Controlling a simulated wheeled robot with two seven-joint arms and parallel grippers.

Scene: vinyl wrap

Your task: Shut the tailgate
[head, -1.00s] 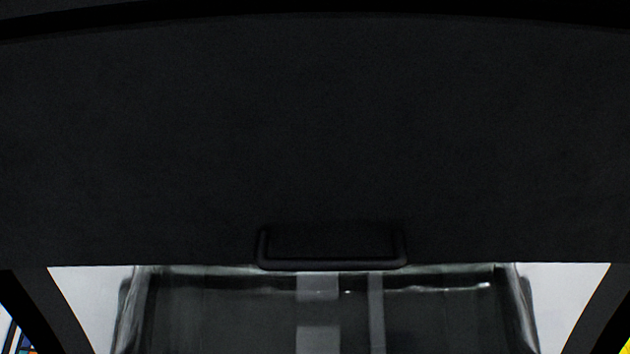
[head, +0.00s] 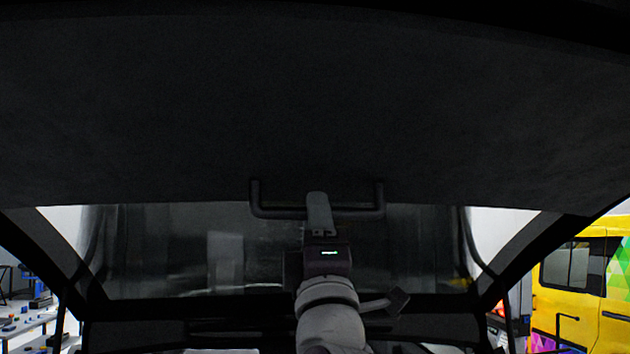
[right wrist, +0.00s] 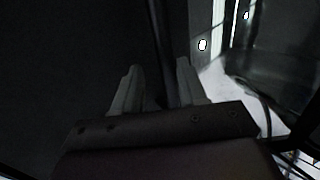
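The tailgate (head: 310,110) is a large dark panel raised overhead, filling the upper part of the head view. Its black U-shaped handle (head: 277,213) hangs at the panel's lower edge, above the rear glass. My left gripper is out of view.
Dark pillars frame the glass on both sides. A yellow van (head: 575,290) with coloured graphics stands at the right. A workbench (head: 35,325) with small items stands at the far left.

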